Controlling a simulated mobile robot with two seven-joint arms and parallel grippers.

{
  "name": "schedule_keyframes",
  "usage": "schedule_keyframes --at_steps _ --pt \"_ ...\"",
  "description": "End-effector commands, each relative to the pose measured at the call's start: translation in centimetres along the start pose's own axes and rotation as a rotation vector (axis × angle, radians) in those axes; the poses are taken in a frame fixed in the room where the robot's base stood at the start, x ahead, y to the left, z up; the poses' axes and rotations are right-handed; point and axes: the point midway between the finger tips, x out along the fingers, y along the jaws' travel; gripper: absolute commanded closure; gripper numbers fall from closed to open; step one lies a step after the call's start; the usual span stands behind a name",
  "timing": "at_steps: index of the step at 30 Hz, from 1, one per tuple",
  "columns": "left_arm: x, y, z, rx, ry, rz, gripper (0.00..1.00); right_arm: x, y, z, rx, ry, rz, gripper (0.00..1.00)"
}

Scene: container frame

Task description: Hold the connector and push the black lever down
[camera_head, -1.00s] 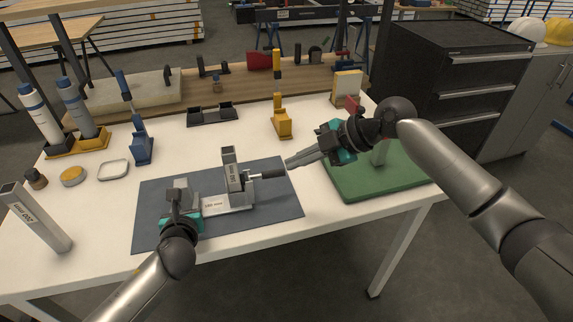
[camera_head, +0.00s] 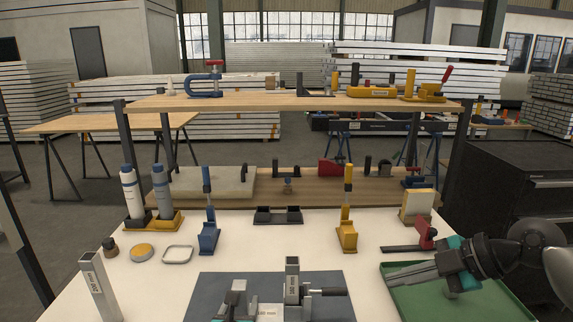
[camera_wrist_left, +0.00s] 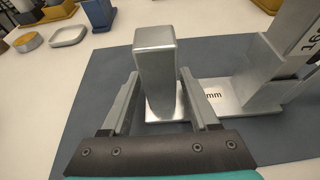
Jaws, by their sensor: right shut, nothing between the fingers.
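The connector is a grey metal piece with a short base plate marked in mm and an upright tube (camera_head: 292,276), standing on a dark blue mat (camera_head: 213,284). My left gripper (camera_head: 237,290) is at the connector's left end. In the left wrist view its open fingers (camera_wrist_left: 160,92) stand on either side of a square metal post (camera_wrist_left: 156,62), with a gap visible low on the left. My right gripper (camera_head: 386,278) is shut and empty, right of the lever's tip and apart from it.
A green tray (camera_head: 410,302) lies under my right gripper. Blue (camera_head: 208,236) and yellow (camera_head: 347,238) clamps and a black holder (camera_head: 278,217) stand behind the mat. A loose tube (camera_head: 98,288) stands at the left. A shelf (camera_head: 300,104) spans the back.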

Motion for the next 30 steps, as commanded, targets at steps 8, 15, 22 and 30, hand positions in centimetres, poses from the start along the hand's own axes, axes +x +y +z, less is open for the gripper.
schedule_keyframes --at_steps 8,15,22,30 --pt "0.0 0.0 -0.1 0.000 0.001 -0.001 0.25 0.0 0.0 0.0 0.000 0.000 0.001 1.00" --pt "-0.6 0.0 -0.1 0.000 0.002 -0.001 0.25 0.0 0.0 0.0 0.000 0.000 0.001 1.00" --pt "-3.2 0.0 -0.1 0.001 0.002 -0.003 0.25 0.0 0.0 0.0 0.000 0.000 0.001 1.00" --pt "-7.1 0.0 -0.2 0.000 0.002 -0.003 0.25 0.0 0.0 0.0 0.000 0.000 0.001 1.00"
